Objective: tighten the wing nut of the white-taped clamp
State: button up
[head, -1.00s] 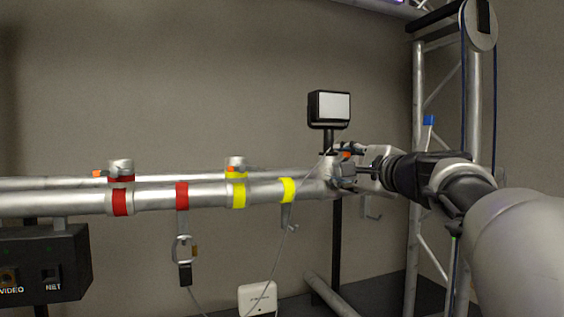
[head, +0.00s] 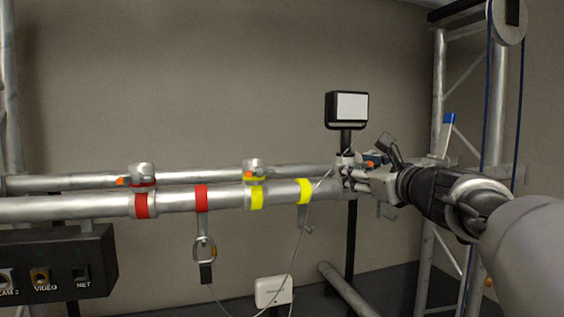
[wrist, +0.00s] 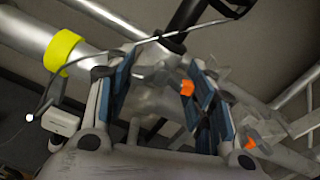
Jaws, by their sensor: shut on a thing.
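The clamp (head: 346,160) at the right end of the front tube, below the black-framed panel, is mostly hidden by my gripper (head: 358,177). Its white tape cannot be made out clearly. An orange-tipped wing nut (head: 369,165) shows at my fingers. In the wrist view my gripper (wrist: 160,75) has its blue-padded fingers on either side of a silver piece, the wing nut, with an orange tip (wrist: 187,88) near the right finger. The fingers are shut on the wing nut. A second orange piece (wrist: 250,145) shows outside the right finger.
Red-taped (head: 142,204) and yellow-taped (head: 256,196) clamps sit further left on the tube. A yellow-banded hook (head: 304,192) is nearer. A thin cable hangs close to my gripper. The panel (head: 347,108) stands just above; an upright truss (head: 494,115) is at right.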

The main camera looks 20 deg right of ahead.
jog(key=shift+a+m+p, duration=0.1)
jog(key=shift+m+p, duration=0.75)
jog(key=shift+m, duration=0.75)
jog(key=o, duration=1.1)
jog(key=s, duration=0.7)
jog(key=shift+s, duration=0.25)
